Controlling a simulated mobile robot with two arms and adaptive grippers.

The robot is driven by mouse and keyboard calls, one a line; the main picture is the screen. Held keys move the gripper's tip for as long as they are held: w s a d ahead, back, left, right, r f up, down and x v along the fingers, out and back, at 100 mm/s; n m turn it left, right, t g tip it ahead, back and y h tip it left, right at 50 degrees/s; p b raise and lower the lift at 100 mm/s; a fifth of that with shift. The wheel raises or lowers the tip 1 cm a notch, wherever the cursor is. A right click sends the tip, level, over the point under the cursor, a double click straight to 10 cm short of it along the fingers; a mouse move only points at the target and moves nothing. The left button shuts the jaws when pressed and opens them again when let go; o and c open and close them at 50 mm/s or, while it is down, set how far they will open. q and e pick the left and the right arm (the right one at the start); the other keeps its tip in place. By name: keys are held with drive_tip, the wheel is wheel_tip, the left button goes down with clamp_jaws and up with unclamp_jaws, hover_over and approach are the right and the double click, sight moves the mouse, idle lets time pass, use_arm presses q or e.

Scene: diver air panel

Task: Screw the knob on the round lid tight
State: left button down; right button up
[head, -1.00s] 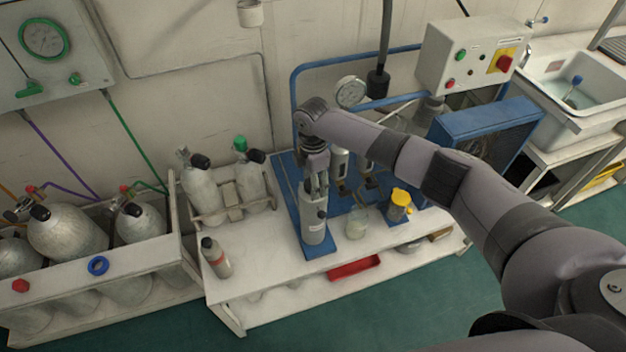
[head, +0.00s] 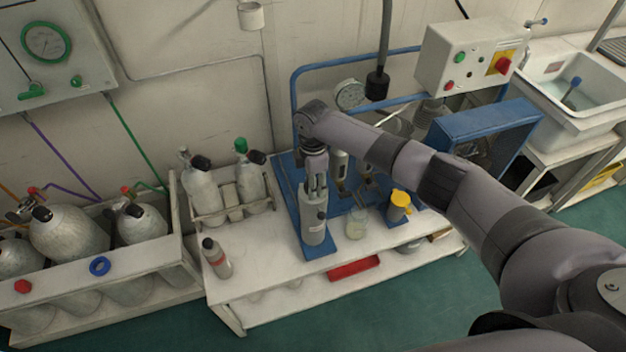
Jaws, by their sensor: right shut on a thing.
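A grey upright canister (head: 313,228) with a small label stands on the blue base at the front left of the compressor unit. My right gripper (head: 315,190) points straight down onto the top of this canister. Its fingers are shut on the knob at the top, and they hide the knob and most of the round lid. I cannot see how far the knob is screwed in. My left gripper is not in view.
Gas cylinders (head: 68,232) stand in a rack at left.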

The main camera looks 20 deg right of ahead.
drive_tip(key=m+p, duration=0.2)
drive_tip(key=m, duration=0.1)
drive_tip(key=shift+r, duration=0.15)
drive_tip(key=m+p, duration=0.2)
drive_tip(key=m, duration=0.3)
drive_tip(key=shift+p, duration=0.35)
drive_tip(key=m+p, duration=0.2)
drive_tip(key=m, duration=0.2)
drive_tip(key=m+p, duration=0.1)
drive_tip(key=m, duration=0.3)
drive_tip(key=m+p, duration=0.1)
drive_tip(key=m, duration=0.3)
drive_tip(key=shift+m+p, duration=0.3)
drive_tip(key=shift+p, duration=0.05)
drive_tip(key=m, duration=0.4)
drive_tip(key=shift+w+m+p, duration=0.1)
drive_tip(key=shift+m+p, duration=0.2)
drive_tip(key=shift+p, duration=0.1)
drive_tip(key=m, duration=0.4)
drive_tip(key=shift+m+p, duration=0.3)
drive_tip(key=shift+m, duration=1.8)
